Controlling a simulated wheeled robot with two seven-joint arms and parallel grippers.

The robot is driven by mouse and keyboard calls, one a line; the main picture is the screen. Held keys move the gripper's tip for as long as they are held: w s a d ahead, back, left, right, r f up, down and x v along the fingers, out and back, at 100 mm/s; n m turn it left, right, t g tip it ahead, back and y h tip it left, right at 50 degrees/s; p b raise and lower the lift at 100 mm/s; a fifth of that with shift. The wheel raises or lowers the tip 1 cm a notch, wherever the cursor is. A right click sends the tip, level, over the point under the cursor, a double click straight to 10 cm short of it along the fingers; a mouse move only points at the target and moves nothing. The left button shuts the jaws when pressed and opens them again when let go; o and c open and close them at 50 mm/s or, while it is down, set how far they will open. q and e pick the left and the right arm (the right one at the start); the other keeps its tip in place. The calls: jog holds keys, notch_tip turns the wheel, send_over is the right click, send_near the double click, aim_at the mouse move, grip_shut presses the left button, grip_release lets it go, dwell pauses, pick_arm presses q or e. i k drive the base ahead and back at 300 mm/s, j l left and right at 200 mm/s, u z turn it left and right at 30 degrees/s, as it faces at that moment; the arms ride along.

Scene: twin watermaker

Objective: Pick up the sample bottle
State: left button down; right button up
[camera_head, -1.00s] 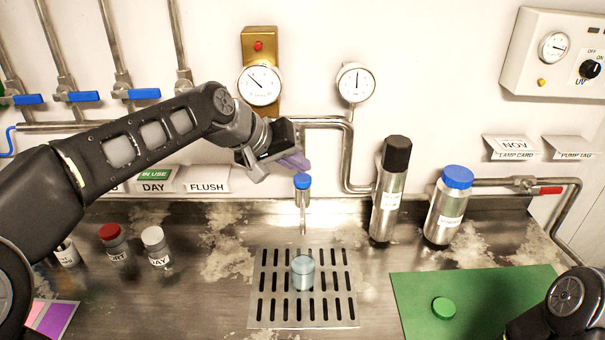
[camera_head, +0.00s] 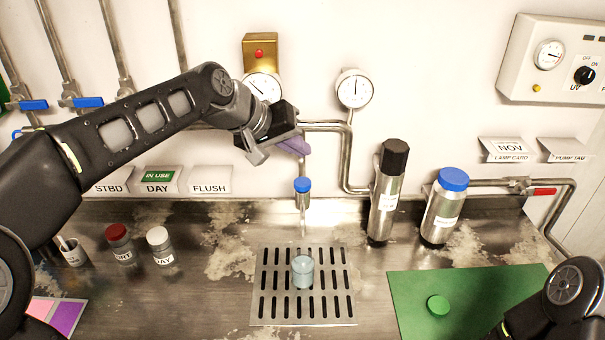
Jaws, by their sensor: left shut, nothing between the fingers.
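A small clear, bluish container (camera_head: 303,272), which looks like the sample bottle, stands open and upright on the slotted drain plate (camera_head: 262,312). It is below the blue-topped tap (camera_head: 303,192). My left gripper (camera_head: 300,145) is shut and empty, just above the tap's blue top and well above the container. A loose green cap (camera_head: 438,305) lies on the green mat (camera_head: 480,290) at the right. My right arm shows at the lower right corner; its gripper is out of view.
A dark-capped cylinder (camera_head: 388,195) and a blue-capped bottle (camera_head: 443,210) stand right of the tap. Bottles with a red cap (camera_head: 120,245) and a white cap (camera_head: 160,248) stand at the left. Pipes and gauges line the wall.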

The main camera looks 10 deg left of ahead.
aim_at(302, 263)
jog(key=k, duration=1)
